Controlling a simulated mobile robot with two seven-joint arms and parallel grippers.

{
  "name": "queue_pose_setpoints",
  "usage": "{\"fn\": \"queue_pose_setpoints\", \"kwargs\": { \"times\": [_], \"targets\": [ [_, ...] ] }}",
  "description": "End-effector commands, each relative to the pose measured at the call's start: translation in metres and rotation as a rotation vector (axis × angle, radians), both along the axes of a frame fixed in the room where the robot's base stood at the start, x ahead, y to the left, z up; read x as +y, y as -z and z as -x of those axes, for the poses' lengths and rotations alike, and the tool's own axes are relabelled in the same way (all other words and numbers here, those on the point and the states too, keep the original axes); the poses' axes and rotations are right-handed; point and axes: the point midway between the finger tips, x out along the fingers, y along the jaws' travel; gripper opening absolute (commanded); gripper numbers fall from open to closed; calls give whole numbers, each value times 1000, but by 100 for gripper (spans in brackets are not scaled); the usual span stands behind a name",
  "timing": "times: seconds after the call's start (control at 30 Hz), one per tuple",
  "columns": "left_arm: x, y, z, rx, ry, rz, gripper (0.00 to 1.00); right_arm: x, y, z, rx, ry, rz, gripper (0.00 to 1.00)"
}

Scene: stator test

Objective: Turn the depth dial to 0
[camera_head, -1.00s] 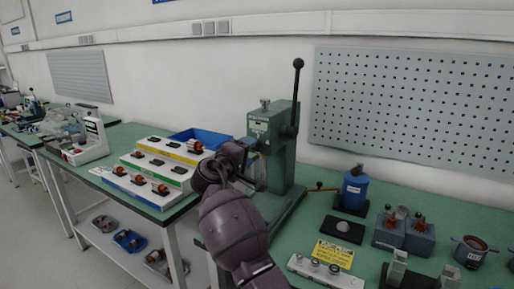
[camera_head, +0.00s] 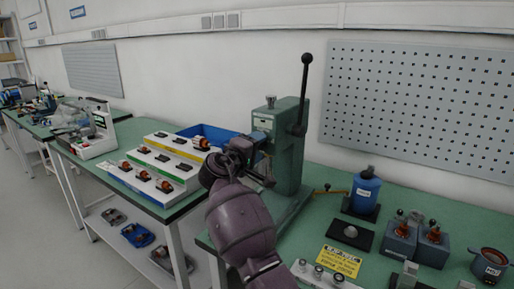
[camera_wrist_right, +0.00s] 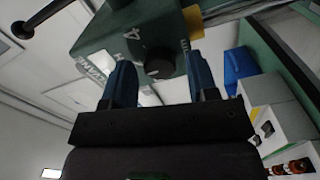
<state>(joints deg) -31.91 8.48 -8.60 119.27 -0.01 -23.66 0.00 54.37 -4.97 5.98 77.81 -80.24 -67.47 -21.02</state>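The depth dial is a round black knob (camera_wrist_right: 159,62) on the green head of the arbor press, seen in the right wrist view. A white 4 and other partly hidden markings are printed around it. The green press (camera_head: 291,150) stands on the bench in the head view, with a black ball-ended lever (camera_head: 304,95). My right gripper (camera_head: 264,150) is at the press head. In the wrist view its two blue fingers (camera_wrist_right: 162,76) are apart, with the dial showing between their tips; contact cannot be told. My left gripper is not in view.
A stepped rack of parts (camera_head: 158,160) and a blue bin (camera_head: 207,135) sit left of the press. A blue bottle (camera_head: 365,187), a yellow label (camera_head: 338,261) and several fixtures stand to its right. A pegboard (camera_head: 420,105) is on the wall behind.

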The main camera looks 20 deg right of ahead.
Motion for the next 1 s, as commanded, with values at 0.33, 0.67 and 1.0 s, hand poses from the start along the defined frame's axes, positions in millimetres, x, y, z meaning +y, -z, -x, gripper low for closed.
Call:
{"fn": "queue_pose_setpoints", "kwargs": {
  "times": [0.33,0.67,1.0],
  "targets": [
    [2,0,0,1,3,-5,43,0,0,0,1,0,1,9],
    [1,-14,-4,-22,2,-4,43,-1,-4,1,56,1,45,9],
    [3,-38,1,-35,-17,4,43,-1,-9,1,262,4,209,9]
  ]
}}
